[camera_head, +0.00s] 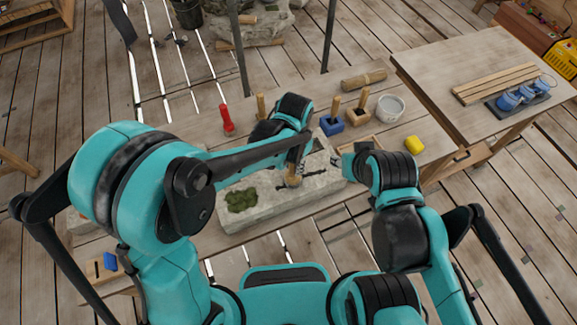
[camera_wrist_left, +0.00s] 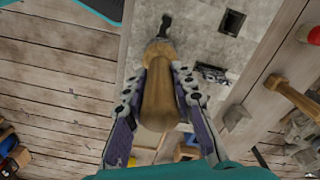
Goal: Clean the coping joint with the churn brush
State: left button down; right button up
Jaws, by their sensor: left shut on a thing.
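The coping stone is a long pale grey block (camera_head: 265,213) on the table, with a green moss patch at its left end. A dark joint line (camera_head: 283,187) crosses its top near the middle. My left gripper (camera_wrist_left: 158,82) is shut on the wooden handle of a brush (camera_wrist_left: 160,103), with a thin dark tip (camera_wrist_left: 165,26) over the stone (camera_wrist_left: 195,48). In the head view the brush (camera_head: 293,181) stands roughly upright at the joint; whether its tip touches cannot be told. My right gripper (camera_head: 341,160) is near the stone's right end, its fingers too small to judge.
A second table (camera_head: 430,65) at the right holds wooden strips and blue items.

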pick_arm(q)
jog(key=shift+d, duration=0.3)
jog(key=d, duration=0.1)
jog(key=w+d, duration=0.1)
jog(key=shift+d+b, duration=0.3)
jog(key=shift+d, duration=0.1)
jog(key=shift+w+d, duration=0.25)
jog(key=shift+d, duration=0.45)
jog(key=shift+w+d, duration=0.2)
jog(key=shift+d, duration=0.45)
jog(key=shift+w+d+b, duration=0.25)
jog(key=shift+d, duration=0.45)
jog(key=shift+w+d+b, duration=0.2)
jog(key=shift+d, duration=0.5)
jog(key=shift+d, duration=0.1)
